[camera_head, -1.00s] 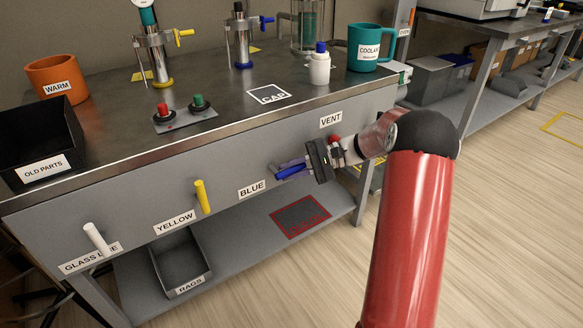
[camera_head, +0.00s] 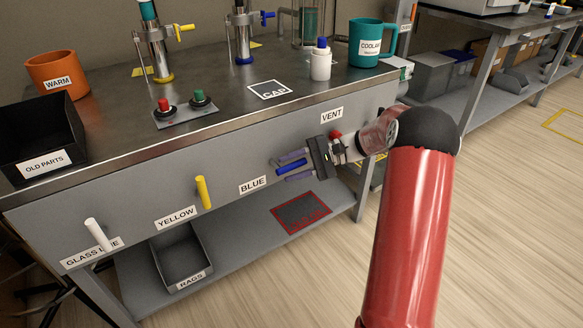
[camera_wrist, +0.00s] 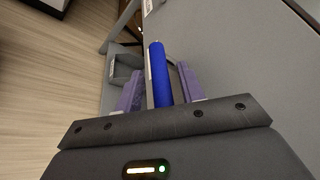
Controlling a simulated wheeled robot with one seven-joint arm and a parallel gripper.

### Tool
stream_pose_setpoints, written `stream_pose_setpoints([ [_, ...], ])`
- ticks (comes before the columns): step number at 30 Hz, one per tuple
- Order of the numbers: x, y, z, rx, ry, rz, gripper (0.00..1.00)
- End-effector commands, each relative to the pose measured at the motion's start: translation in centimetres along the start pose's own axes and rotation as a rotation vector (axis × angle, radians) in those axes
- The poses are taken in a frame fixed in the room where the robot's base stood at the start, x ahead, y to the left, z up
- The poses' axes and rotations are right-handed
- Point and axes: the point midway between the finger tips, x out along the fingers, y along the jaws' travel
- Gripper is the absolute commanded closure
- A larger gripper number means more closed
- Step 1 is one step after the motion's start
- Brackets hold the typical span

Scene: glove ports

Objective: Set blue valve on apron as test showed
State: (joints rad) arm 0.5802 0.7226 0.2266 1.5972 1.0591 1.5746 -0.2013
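The blue valve handle (camera_head: 291,168) is on the grey front apron (camera_head: 140,205), right of the BLUE label (camera_head: 253,186). It lies nearly level, slightly tilted, in the head view. My gripper (camera_head: 284,169) is open, with one purple finger above the handle and one below. In the wrist view, the blue handle (camera_wrist: 160,75) lies between the open fingers of my gripper (camera_wrist: 159,70), with a gap on both sides. The handle's pivot is hidden. The yellow handle (camera_head: 203,192) stands nearly upright, and the white handle (camera_head: 98,234) leans left.
A red knob (camera_head: 336,134) sits under the VENT label (camera_head: 332,115), close to my gripper. On the bench top are a white bottle (camera_head: 320,62), a teal mug (camera_head: 368,44) and red and green buttons (camera_head: 181,108). A rags bin (camera_head: 182,258) stands on the lower shelf.

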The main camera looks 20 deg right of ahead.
Motion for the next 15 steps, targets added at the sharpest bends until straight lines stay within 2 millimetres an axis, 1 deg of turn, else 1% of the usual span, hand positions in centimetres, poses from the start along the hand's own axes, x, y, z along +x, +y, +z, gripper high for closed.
stream_pose_setpoints([
  [9, -5.1, 0.1, -0.1, 0.0, 0.004, -0.001, 0.61],
  [12, -6.4, 0.1, -0.1, 0.001, 0.002, 0.0, 0.61],
  [15, -7.2, 0.1, 0.0, 0.003, 0.001, 0.001, 0.61],
])
